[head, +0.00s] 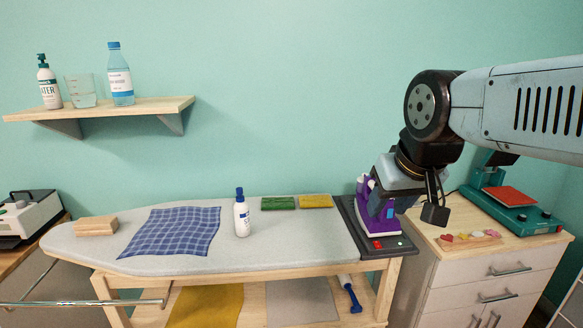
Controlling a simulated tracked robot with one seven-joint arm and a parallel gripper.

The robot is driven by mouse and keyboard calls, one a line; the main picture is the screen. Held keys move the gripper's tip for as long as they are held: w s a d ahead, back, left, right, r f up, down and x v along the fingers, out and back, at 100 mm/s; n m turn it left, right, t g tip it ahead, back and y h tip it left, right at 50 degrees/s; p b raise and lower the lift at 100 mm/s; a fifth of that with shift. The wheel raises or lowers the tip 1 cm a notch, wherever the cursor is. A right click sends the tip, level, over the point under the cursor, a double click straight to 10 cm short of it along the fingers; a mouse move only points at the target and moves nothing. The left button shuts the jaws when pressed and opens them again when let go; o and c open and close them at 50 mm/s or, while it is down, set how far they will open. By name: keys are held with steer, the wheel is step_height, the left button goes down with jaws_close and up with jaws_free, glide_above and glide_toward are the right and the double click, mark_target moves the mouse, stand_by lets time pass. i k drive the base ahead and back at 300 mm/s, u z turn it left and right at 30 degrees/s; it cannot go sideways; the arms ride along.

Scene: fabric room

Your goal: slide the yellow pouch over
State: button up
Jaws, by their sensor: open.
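A purple iron (376,209) stands on a dark rest right of the pouches. A white bottle (242,216), blue checked cloth (172,232) and wooden block (96,226) are on the board. Its front right part is clear. A drawer cabinet (500,266) stands at the right.

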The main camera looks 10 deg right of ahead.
mark_target(312, 202)
steer(key=i, duration=0.9)
steer(key=z, duration=0.05)
